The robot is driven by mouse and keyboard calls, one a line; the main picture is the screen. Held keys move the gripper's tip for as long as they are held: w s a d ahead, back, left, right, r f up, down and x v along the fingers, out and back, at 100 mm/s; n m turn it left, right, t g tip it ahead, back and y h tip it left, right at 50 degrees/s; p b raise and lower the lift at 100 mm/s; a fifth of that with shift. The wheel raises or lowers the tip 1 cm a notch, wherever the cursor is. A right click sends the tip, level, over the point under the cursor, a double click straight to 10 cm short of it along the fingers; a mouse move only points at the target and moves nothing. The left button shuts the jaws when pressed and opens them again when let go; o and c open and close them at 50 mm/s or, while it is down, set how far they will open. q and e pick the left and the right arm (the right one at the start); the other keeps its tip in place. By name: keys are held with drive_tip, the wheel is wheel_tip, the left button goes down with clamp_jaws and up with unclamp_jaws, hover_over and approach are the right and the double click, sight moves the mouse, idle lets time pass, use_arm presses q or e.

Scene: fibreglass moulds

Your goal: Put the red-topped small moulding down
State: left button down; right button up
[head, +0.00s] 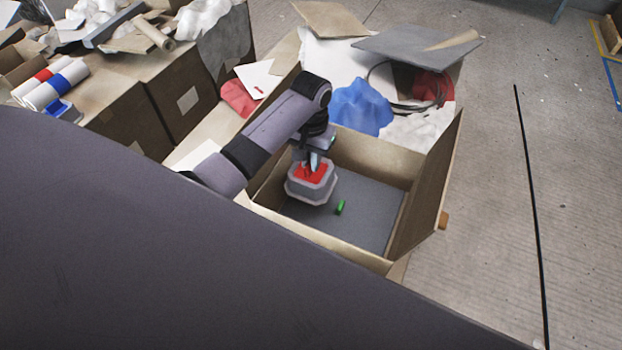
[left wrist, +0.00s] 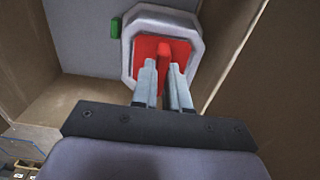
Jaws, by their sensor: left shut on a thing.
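The red-topped small moulding (head: 311,184) is a grey, roughly octagonal piece with a red top and a raised red grip. My left gripper (head: 314,165) is shut on that red grip from above. In the left wrist view the moulding (left wrist: 193,35) shows beyond the fingertips of the left gripper (left wrist: 166,72). The moulding is inside an open cardboard box (head: 432,195), toward its left side. I cannot tell whether its underside touches the grey box floor. My right gripper is not in view.
A small green piece (head: 340,207) lies on the box floor beside the moulding. The floor to its right is clear. The box walls stand up around it. Behind are a blue crumpled sheet (head: 362,105) and a grey panel (head: 416,46). Boxes with rolls and scraps stand at left.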

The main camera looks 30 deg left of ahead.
sight(311, 177)
use_arm(q)
wheel_tip(311, 177, down, 3)
wheel_tip(311, 177, down, 4)
drive_tip(key=shift+r+b, duration=0.2)
drive_tip(key=shift+b, duration=0.55)
drive_tip(key=shift+f, duration=0.1)
drive_tip(key=shift+f, duration=0.1)
drive_tip(key=c, duration=1.1)
unclamp_jaws()
